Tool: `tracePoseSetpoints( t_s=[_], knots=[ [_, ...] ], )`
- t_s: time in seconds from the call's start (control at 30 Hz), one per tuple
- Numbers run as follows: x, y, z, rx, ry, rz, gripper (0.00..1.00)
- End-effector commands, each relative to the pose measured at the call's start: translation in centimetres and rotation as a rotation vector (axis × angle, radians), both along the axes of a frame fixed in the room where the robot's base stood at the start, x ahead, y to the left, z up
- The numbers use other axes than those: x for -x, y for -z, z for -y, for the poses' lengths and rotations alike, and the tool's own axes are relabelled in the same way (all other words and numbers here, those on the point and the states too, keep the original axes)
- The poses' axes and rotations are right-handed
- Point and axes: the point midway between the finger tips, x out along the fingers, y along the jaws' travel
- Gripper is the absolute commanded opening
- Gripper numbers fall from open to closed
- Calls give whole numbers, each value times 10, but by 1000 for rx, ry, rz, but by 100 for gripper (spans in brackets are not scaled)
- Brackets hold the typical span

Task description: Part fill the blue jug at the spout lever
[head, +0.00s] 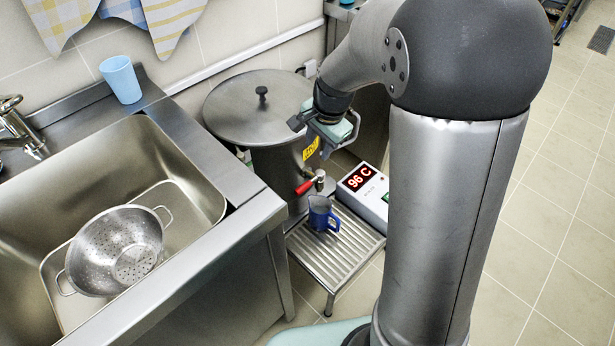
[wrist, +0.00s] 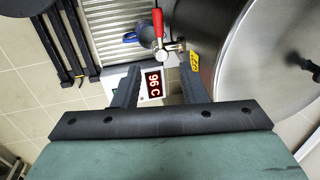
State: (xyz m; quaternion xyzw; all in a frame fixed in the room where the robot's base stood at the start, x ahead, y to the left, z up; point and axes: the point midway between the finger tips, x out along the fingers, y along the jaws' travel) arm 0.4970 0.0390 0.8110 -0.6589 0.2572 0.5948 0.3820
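The blue jug (head: 318,214) stands upright on a slatted metal stand (head: 335,252), at or just in front of the stockpot's spout (head: 320,178). In the wrist view the jug (wrist: 130,37) is partly hidden, and its contents cannot be seen. The spout has a red lever (head: 305,187), which points out to the left; it also shows in the wrist view (wrist: 158,22). The lidded steel stockpot (head: 278,165) stands behind. My gripper (head: 310,140) is above the spout, beside the pot.
A white box with a red display (head: 360,178) reading 96 C stands right of the jug. A sink (head: 180,165) holding a colander (head: 115,245) lies left. A light blue cup (head: 121,80) stands on the sink's back edge. Floor at right is clear.

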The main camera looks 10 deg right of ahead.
Motion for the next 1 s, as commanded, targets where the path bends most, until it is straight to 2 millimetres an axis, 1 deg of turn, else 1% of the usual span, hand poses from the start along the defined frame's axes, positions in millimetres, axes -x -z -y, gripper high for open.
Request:
tracePoseSetpoints(
  t_s=[0.17, 0.5, 0.7, 0.8, 0.9, 1.0],
  knots=[
    [-2, 29, -3, 1, -2, -6, 38],
    [-14, 103, -11, 2, -4, -6, 38],
    [-20, 139, -16, 0, -4, -5, 38],
    [-23, 152, -18, 1, -5, -3, 38],
    [-24, 160, -19, 2, -5, -4, 38],
    [-25, 163, -19, 0, -5, -2, 38]
  ],
)
